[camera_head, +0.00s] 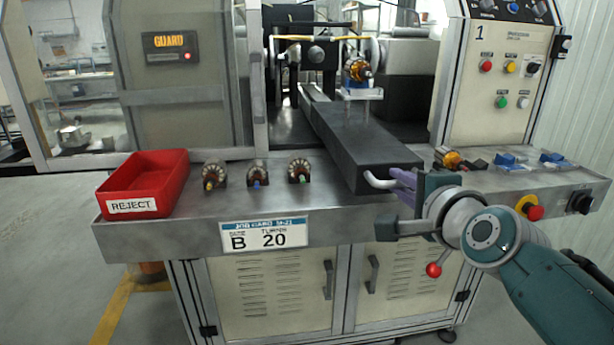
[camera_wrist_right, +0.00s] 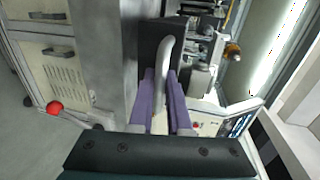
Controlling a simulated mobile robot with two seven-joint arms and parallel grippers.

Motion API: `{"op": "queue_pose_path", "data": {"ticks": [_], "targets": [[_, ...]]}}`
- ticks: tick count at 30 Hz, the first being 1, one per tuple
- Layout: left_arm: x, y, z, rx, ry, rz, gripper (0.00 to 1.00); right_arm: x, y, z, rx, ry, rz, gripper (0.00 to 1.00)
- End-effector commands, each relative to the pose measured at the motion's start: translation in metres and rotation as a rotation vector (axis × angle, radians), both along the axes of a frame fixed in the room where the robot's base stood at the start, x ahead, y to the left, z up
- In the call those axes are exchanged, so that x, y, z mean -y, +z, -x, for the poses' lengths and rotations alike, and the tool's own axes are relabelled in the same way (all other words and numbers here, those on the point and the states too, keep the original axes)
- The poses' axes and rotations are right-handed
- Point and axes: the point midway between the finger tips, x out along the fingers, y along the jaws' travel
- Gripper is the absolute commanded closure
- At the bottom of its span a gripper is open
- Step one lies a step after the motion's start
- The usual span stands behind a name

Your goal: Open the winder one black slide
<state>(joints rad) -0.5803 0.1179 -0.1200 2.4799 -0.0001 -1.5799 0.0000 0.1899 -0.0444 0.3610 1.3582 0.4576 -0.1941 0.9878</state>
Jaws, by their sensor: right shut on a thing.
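The black slide (camera_head: 360,140) runs from inside the winder, labelled 1, out over the front of the steel counter. An armature with copper winding (camera_head: 358,70) sits on a light holder near its inner end. A grey bar handle (camera_head: 385,183) is on the slide's front end. My right gripper (camera_head: 400,183) is at this handle, its purple fingers shut on it. In the right wrist view the purple fingers (camera_wrist_right: 164,105) lie on both sides of the curved handle (camera_wrist_right: 163,65). My left gripper is not in view.
A red REJECT bin (camera_head: 150,180) stands at the counter's left, beside several armatures (camera_head: 255,173). A job card (camera_head: 264,235) reads B 20. A red stop button (camera_head: 532,209) and a red-knobbed lever (camera_head: 434,270) are near my right arm.

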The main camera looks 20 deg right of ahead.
Motion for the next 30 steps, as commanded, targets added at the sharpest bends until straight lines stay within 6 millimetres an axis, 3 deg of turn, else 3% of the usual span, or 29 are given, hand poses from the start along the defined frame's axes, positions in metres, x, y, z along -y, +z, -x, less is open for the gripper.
{"op": "queue_pose_path", "data": {"ticks": [4,5,13,23,30], "targets": [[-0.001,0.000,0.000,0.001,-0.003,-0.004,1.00,0.000,0.000,0.000,-0.001,0.001,0.000,1.00],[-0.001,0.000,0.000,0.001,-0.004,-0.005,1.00,0.000,0.000,0.000,-0.001,0.001,0.000,0.83],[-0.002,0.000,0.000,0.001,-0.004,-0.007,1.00,0.000,0.000,0.000,-0.001,0.001,0.000,0.54],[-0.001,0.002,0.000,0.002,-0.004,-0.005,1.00,-0.002,0.001,0.006,-0.002,0.000,0.000,0.54],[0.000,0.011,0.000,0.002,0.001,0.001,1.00,-0.010,0.010,0.042,-0.002,-0.001,0.000,0.54]]}}
